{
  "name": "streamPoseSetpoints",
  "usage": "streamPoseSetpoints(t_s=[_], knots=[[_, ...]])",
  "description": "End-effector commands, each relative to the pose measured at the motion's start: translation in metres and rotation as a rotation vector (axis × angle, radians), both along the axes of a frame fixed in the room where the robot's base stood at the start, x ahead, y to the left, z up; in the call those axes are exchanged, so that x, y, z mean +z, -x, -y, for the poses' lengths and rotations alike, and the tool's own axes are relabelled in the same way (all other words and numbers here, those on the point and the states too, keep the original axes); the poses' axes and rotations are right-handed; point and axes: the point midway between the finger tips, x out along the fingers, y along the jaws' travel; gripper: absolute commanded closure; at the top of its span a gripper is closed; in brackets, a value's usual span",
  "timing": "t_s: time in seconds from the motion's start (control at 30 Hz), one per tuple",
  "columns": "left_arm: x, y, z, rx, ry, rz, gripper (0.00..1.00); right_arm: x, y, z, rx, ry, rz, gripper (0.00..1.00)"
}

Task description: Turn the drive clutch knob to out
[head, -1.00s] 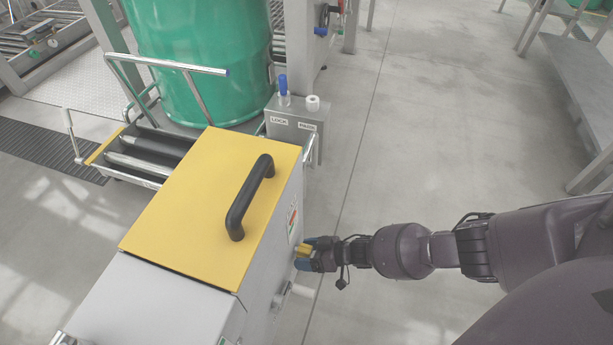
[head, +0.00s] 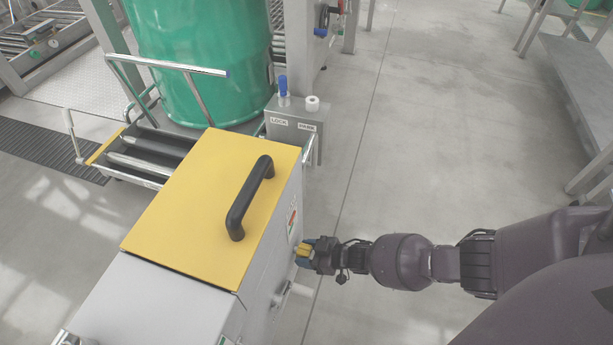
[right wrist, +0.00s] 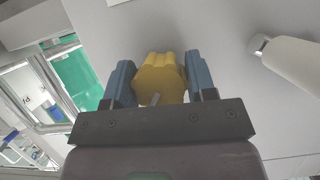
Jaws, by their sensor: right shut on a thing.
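The yellow lobed clutch knob (head: 303,250) is on the right side face of the grey cabinet with the yellow lid. My right gripper (head: 305,249) reaches it from the right and is shut on it. In the right wrist view the knob (right wrist: 160,80) sits between the two blue fingers of the gripper (right wrist: 162,83), with a pale pointer mark on its front. The head view shows the knob mostly covered by the gripper, and I cannot read any position marking. My left gripper is not in view.
The cabinet's yellow lid (head: 205,200) carries a black handle (head: 249,198). A pale handle (right wrist: 288,62) sticks out near the knob. A small box (head: 293,125) with blue and white knobs stands behind, by a green drum (head: 200,60). The floor at right (head: 420,130) is clear.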

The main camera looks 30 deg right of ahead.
Motion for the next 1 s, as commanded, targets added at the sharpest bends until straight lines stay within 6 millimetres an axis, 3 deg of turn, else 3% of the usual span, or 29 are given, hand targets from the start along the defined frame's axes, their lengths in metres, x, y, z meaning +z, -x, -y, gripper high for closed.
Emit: streamPoseSetpoints(t_s=[0.6,1.0], knots=[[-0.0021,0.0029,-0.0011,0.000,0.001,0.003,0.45,-0.0013,0.0007,0.0011,-0.002,0.405,0.313,0.73],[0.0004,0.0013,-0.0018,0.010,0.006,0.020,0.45,0.0000,-0.0006,0.0014,-0.001,0.509,0.397,0.73]])
